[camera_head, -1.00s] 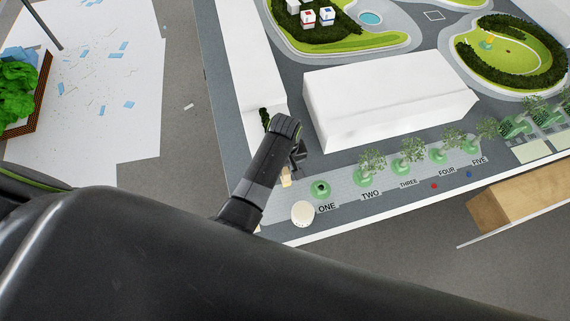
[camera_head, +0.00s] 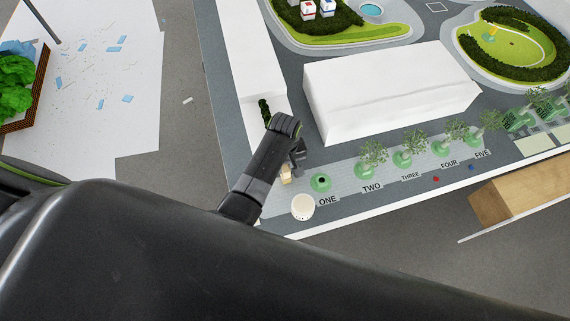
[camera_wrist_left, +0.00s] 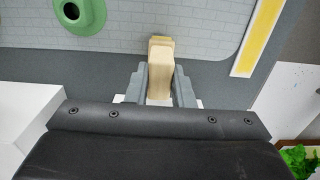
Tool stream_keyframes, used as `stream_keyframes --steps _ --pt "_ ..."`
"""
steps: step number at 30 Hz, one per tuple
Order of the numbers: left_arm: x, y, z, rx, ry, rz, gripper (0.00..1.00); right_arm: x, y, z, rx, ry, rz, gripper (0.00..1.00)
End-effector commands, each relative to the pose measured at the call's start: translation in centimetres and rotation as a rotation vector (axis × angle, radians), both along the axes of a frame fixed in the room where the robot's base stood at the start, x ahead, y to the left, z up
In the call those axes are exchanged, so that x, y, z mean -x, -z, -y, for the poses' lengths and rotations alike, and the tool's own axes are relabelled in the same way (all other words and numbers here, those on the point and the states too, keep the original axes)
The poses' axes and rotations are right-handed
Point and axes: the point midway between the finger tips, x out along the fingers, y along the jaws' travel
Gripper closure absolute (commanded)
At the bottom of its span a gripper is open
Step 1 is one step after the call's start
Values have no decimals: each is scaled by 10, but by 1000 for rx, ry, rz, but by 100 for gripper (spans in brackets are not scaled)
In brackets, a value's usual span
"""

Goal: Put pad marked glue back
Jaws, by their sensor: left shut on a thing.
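My left gripper (camera_head: 291,169) is shut on a small beige block with a yellowish end, likely the pad. The pad (camera_wrist_left: 160,72) stands between the two grey fingers in the left wrist view, and it shows as a small beige patch in the head view (camera_head: 286,176). No glue marking is readable on it. The gripper is over the grey paved strip, left of the green ring base (camera_head: 321,182) by the word ONE. That base has a dark hole and no tree. My right gripper is not in view.
A round cream container (camera_head: 303,206) stands close in front of the gripper. A long white block (camera_head: 390,92) lies behind the paving. Several small trees on green bases (camera_head: 372,158) run to the right. A yellow strip (camera_wrist_left: 258,38) shows in the wrist view.

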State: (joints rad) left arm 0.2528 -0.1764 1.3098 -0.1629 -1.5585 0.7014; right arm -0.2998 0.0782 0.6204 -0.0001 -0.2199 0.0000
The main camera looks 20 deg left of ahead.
Motion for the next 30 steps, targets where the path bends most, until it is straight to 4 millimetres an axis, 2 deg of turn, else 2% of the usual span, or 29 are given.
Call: stream_keyframes --steps 19,20,24,26,30 --pt "0 5 0 0 0 -1 100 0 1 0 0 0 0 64" --pt "0 5 0 -1 0 -1 78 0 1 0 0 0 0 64" --pt "0 5 0 0 0 0 59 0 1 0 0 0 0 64" --pt "0 5 0 0 0 0 53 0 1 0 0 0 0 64" --pt "0 5 0 0 0 0 53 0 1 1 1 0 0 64"
